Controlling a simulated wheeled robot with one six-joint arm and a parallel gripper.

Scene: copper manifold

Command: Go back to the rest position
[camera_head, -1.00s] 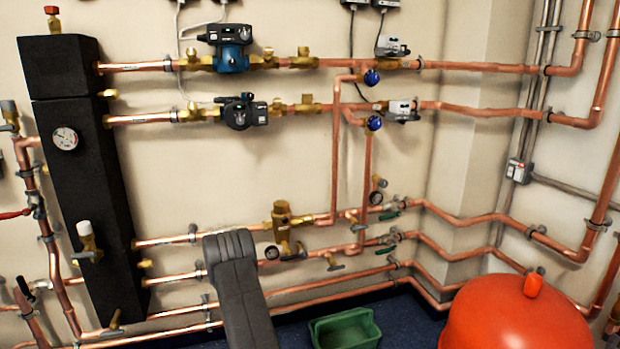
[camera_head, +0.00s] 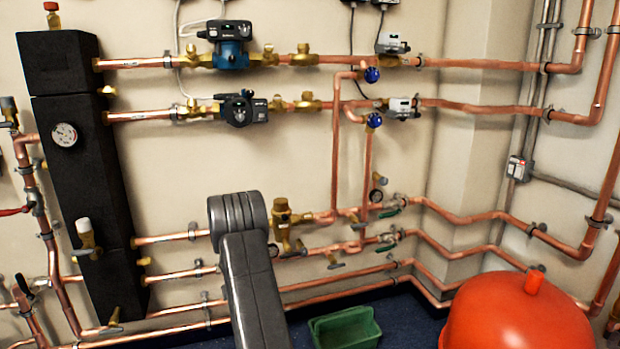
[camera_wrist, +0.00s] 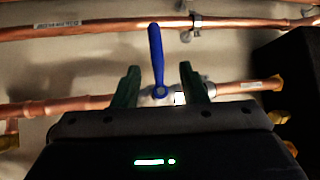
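My gripper (camera_wrist: 162,88) shows in the wrist view with its two dark green fingers apart and clear space between them. A valve with a blue lever handle (camera_wrist: 156,60) shows in the gap beyond the fingers, on a copper pipe. The lever touches neither finger as far as I can see; the exact distance cannot be told. In the head view my grey arm link (camera_head: 255,285) rises from the bottom centre in front of the lower pipes. My gripper is hidden in that view.
A tall black block (camera_head: 75,180) stands at the left with pipes leaving it. Pumps, including a blue one (camera_head: 231,55), sit on the upper pipes. A red tank (camera_head: 515,315) stands at the lower right. A green bin (camera_head: 345,328) sits on the floor near my arm.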

